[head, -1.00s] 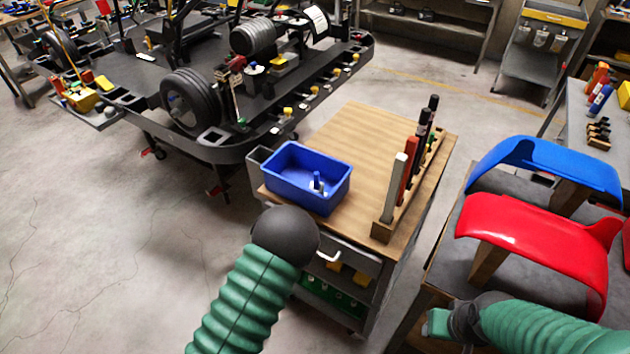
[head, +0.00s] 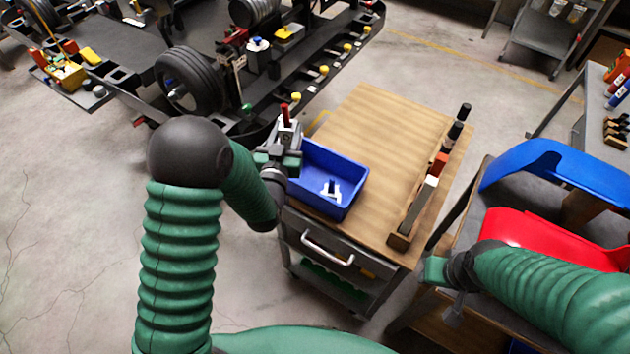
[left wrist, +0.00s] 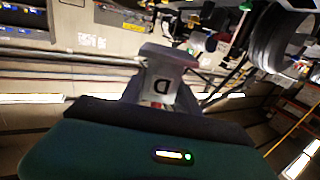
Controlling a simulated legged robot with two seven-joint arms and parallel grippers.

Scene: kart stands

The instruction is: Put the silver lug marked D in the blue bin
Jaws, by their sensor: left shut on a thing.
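My left gripper (head: 283,156) is shut on a silver lug (head: 288,133) with a red top part, just left of and beside the blue bin. In the left wrist view the silver lug (left wrist: 162,84) shows the letter D and stands out beyond the gripper's dark edge. The blue bin (head: 346,208) stands open on the wooden cart top, near its left edge. A silver-and-blue piece (head: 331,190) lies in the bin. My right gripper (head: 437,269) is near the red seat at the right; its finger gap does not show clearly.
The wooden cart top (head: 375,125) is mostly bare, with a rack of upright handles (head: 418,212) along its right side. A kart frame with a tire (head: 187,80) is at the upper left. Red (head: 520,228) and blue (head: 550,165) shells stand at the right.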

